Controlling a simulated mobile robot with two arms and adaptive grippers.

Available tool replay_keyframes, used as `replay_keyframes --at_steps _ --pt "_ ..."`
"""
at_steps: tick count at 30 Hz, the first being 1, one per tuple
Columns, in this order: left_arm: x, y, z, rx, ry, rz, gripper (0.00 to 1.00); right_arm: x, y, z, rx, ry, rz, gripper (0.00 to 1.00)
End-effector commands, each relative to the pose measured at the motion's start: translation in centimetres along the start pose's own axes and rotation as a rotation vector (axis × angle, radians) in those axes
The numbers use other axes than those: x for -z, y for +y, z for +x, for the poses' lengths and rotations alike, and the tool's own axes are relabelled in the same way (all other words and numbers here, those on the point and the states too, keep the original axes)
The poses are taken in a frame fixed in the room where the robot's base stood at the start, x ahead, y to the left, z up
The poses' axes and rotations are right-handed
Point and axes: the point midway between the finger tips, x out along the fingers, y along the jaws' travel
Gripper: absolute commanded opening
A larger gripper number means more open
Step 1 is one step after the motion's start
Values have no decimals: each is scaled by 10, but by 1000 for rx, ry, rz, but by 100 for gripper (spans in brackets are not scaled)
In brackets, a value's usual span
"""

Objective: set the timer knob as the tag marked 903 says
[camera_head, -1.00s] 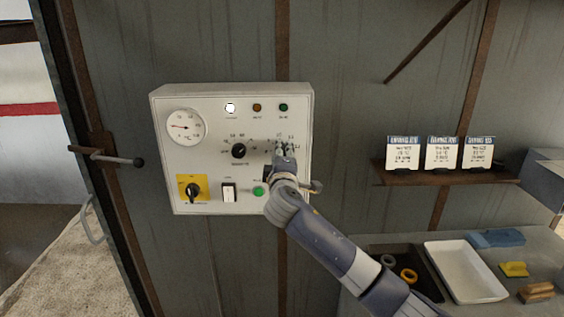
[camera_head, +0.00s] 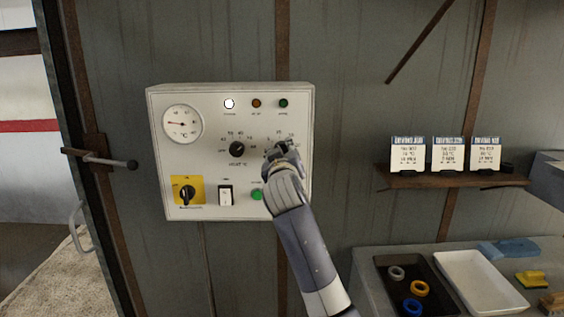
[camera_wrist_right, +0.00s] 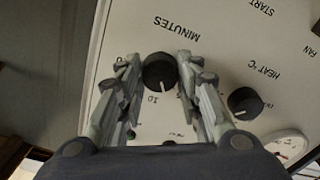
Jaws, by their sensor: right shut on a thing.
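The white control panel (camera_head: 236,206) hangs on the grey wall. The knob's white pointer line faces the lower edge of that picture. Three white tags with blue tops (camera_head: 408,155) (camera_head: 448,155) (camera_head: 486,155) stand on a shelf; their print is too small to read surely. My left gripper is not in view.
The brown shelf (camera_head: 450,180) is right of the panel. Below are a dark tray with rings (camera_head: 436,295) and a white tray (camera_head: 478,285).

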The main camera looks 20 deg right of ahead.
Motion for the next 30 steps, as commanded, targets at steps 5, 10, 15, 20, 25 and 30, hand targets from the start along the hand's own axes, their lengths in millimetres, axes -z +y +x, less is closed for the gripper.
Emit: replay_keyframes --at_steps 5,10,15,20,25,30 --pt "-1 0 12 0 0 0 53 -2 -2 0 3 -1 157 9" --pt "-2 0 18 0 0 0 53 -2 -2 0 2 -1 279 9" --pt "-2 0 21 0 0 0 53 -1 -1 0 1 -2 369 9" --pt "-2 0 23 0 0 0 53 0 -1 0 2 -1 421 9" --pt "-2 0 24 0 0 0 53 0 0 0 1 -1 446 9" --pt "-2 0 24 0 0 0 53 0 0 0 0 -1 452 9"
